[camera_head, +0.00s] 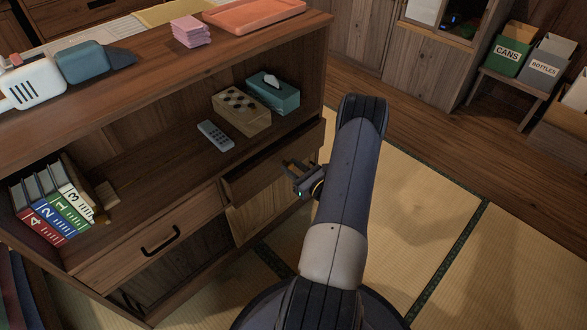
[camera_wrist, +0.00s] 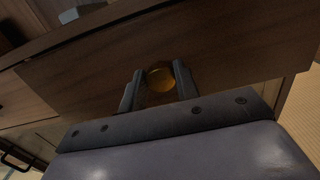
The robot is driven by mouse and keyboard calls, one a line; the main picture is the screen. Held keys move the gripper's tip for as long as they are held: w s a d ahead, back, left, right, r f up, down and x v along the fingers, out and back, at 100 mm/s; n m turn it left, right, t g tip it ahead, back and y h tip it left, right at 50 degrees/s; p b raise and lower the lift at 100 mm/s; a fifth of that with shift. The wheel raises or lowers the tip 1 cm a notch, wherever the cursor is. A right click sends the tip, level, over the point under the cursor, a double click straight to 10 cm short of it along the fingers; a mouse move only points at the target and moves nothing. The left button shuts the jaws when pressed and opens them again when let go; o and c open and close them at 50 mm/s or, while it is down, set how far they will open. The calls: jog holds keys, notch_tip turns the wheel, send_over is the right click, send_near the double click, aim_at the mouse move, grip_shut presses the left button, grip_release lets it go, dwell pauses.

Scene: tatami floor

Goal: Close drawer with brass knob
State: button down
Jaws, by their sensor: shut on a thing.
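The drawer with the brass knob is the right one in the wooden cabinet; its front (camera_wrist: 230,70) fills much of the wrist view. In the head view this drawer (camera_head: 262,176) stands partly pulled out, with its dark inside showing. The round brass knob (camera_wrist: 159,79) sits between the two fingers of my gripper (camera_wrist: 158,88), which is shut on it. In the head view my gripper (camera_head: 296,172) is at the drawer front, and the knob is hidden there.
A left drawer with a black handle (camera_head: 160,241) is shut. The shelf above holds numbered binders (camera_head: 58,212), a remote (camera_head: 215,135), a patterned box (camera_head: 241,110) and a tissue box (camera_head: 273,93). Tatami floor (camera_head: 430,190) to the right is clear.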

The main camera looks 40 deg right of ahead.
aim_at(284, 160)
jog(key=w, duration=0.2)
jog(key=w+b, duration=0.1)
jog(key=shift+w+a+f, duration=0.1)
jog(key=shift+w+a, duration=0.1)
jog(key=shift+w, duration=0.3)
jog(key=c, duration=1.1)
grip_release()
jog(key=shift+w, duration=0.1)
jog(key=s, duration=0.3)
jog(key=s+p, duration=0.1)
jog(key=s, duration=0.3)
jog(key=s+d+p, duration=0.1)
jog(key=s, duration=0.2)
jog(key=shift+s, duration=0.4)
jog(key=shift+w, duration=0.1)
